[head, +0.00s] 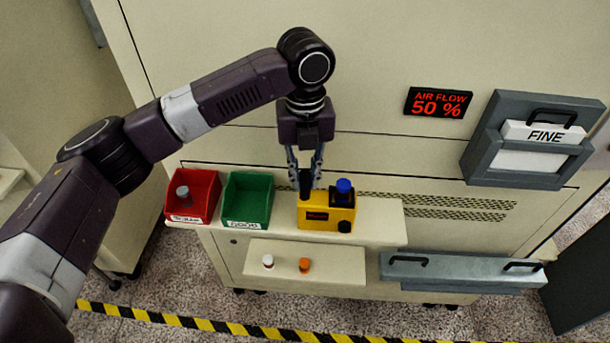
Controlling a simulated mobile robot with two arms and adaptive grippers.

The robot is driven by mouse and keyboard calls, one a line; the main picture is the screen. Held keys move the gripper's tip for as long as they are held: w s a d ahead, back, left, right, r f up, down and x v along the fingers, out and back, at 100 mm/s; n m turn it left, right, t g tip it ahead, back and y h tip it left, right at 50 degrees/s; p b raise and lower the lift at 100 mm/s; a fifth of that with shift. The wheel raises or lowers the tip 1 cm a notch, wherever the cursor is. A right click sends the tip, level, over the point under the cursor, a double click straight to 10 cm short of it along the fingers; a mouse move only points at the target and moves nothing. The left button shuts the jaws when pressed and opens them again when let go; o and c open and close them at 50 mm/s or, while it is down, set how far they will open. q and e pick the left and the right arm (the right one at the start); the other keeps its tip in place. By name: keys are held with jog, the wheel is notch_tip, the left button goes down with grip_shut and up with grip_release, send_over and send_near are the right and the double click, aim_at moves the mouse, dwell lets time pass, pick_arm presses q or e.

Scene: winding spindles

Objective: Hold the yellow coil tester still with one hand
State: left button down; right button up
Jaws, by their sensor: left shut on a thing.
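The yellow coil tester (313,223) stands upright on the cream shelf, with a dark display on its front and a black knob at its lower right. A blue-topped dark piece (343,193) sits on its right part. My left gripper (305,185) points down from above and is shut on the black upright part at the tester's top left. The fingers partly hide that part. My right gripper is not in view.
A red bin (207,211) holding a grey piece and a green bin (247,215) stand left of the tester. A lower ledge (335,275) carries a white-topped and an orange piece. A grey tray (465,268) with black handles is at right. The shelf right of the tester is clear.

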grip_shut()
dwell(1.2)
